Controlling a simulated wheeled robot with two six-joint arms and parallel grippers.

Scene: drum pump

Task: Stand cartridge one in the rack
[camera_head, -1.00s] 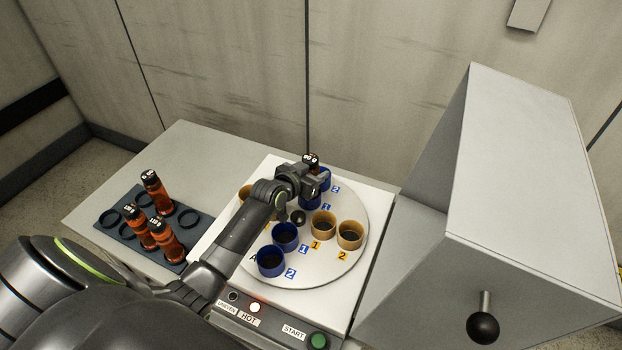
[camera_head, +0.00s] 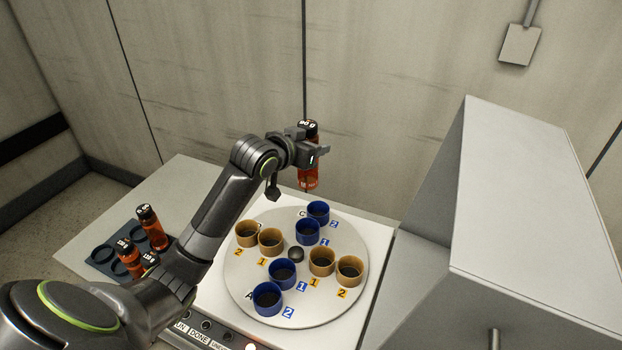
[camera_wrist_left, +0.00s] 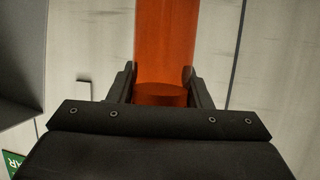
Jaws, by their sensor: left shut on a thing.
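An orange cartridge with a black cap (camera_head: 308,178) hangs upright in my left gripper (camera_head: 312,154), held in the air above the back of the white turntable. The left wrist view shows its orange body (camera_wrist_left: 165,45) between the two fingers. I cannot read which cartridge it is. The dark rack (camera_head: 103,256) with round ring holes lies at the left on the bench. Three orange cartridges stand in it, one at the back (camera_head: 152,230), one nearer (camera_head: 130,258) and one partly hidden behind my arm (camera_head: 150,260). Empty rings show on its left side. My right gripper is out of view.
The round turntable (camera_head: 240,285) holds several blue and tan cups, all without cartridges. A large grey housing (camera_head: 535,210) stands at the right. A control panel (camera_head: 215,336) with lamps runs along the front. The bench (camera_head: 180,180) is bare behind the rack.

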